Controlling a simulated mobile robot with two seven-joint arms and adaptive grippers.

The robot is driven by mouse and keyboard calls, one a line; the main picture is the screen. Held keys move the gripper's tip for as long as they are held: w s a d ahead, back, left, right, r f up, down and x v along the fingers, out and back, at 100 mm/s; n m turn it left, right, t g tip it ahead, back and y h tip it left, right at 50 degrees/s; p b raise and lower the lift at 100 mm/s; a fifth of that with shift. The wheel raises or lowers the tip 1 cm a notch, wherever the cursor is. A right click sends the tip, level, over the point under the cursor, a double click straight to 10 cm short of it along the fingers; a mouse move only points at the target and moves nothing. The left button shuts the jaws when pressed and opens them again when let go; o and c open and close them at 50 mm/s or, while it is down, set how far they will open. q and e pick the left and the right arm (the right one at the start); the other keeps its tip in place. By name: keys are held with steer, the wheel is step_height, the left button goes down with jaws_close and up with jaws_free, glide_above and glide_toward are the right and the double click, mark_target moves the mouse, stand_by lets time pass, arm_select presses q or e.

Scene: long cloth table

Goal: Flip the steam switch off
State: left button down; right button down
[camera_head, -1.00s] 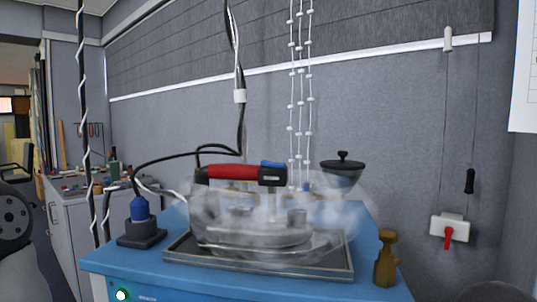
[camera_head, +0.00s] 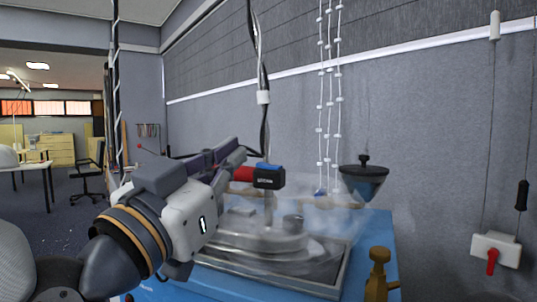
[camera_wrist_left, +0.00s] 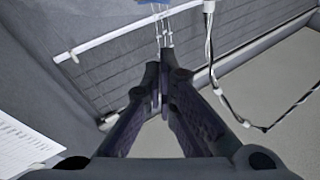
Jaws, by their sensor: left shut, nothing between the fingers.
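A white box (camera_head: 508,247) with a red lever (camera_head: 491,262) is on the grey wall at the right of the head view. The lever hangs downward. It is the only switch-like thing I make out. My left gripper (camera_head: 236,149) is raised in front of the steaming iron, far to the left of the box, and covers part of the iron's red handle (camera_head: 244,174). Its dark fingers are shut with nothing between them; they also show in the left wrist view (camera_wrist_left: 158,76). I cannot surely make out the box there. My right gripper is not in view.
The iron's metal plate (camera_head: 262,238) stands in steam on a tray (camera_head: 338,268) on the blue table (camera_head: 383,240). A brass piece (camera_head: 377,272) is at the table's right side. A dark bowl-shaped thing (camera_head: 364,182) and beaded cords (camera_head: 338,100) are behind.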

arm_select(q)
steer(key=shift+s+r, duration=0.3)
steer(key=shift+s, duration=0.1)
step_height(320, 180, up, 3)
glide_above(269, 165)
steer(key=s+a, duration=0.1)
steer(key=s, duration=0.2)
steer(key=f, duration=0.2)
steer(key=w+f, duration=0.1)
steer(key=shift+a+f, duration=0.15)
steer(key=shift+f, duration=0.25)
